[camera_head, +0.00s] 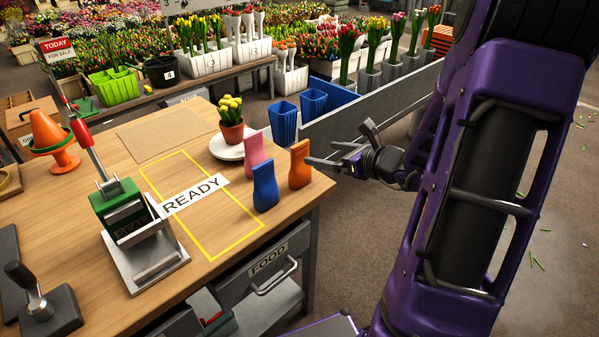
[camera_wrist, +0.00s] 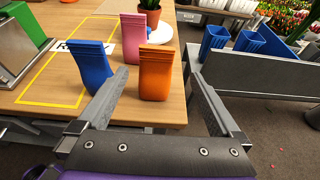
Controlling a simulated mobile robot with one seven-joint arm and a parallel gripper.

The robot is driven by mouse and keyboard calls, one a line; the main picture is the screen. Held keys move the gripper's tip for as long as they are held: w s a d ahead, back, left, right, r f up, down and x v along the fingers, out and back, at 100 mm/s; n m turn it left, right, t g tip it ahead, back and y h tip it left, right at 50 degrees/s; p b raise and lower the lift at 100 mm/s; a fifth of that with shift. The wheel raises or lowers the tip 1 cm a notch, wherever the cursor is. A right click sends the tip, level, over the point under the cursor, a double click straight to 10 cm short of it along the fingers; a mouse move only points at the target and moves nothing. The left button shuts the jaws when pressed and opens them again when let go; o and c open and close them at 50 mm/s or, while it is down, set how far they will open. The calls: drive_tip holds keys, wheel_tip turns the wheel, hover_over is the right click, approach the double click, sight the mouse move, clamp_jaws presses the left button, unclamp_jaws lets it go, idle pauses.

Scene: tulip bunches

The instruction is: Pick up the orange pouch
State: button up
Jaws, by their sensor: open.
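The orange pouch (camera_head: 299,165) stands upright near the right corner of the wooden table. In the wrist view the orange pouch (camera_wrist: 155,73) stands between and beyond the two fingers, with nothing gripped. My gripper (camera_head: 338,146) is open, just right of the pouch and off the table's edge; it also shows in the wrist view (camera_wrist: 158,90). A blue pouch (camera_head: 265,187) stands to the left, in front of the orange one. A pink pouch (camera_head: 254,153) stands behind the blue one. In the wrist view my left finger lies close to the blue pouch (camera_wrist: 90,66).
A potted yellow tulip (camera_head: 231,122) sits on a white plate (camera_head: 226,150) behind the pouches. A yellow rectangle with a READY label (camera_head: 194,194) lies left of them. A green stapler-like press (camera_head: 117,206) stands further left. Blue bins (camera_head: 283,125) stand beyond the table.

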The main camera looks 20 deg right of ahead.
sight(302, 149)
drive_tip(key=x, duration=0.6)
drive_tip(key=b+x, duration=0.1)
drive_tip(key=x, duration=0.2)
drive_tip(key=shift+a+r, duration=0.1)
drive_tip(key=shift+a, duration=0.3)
clamp_jaws()
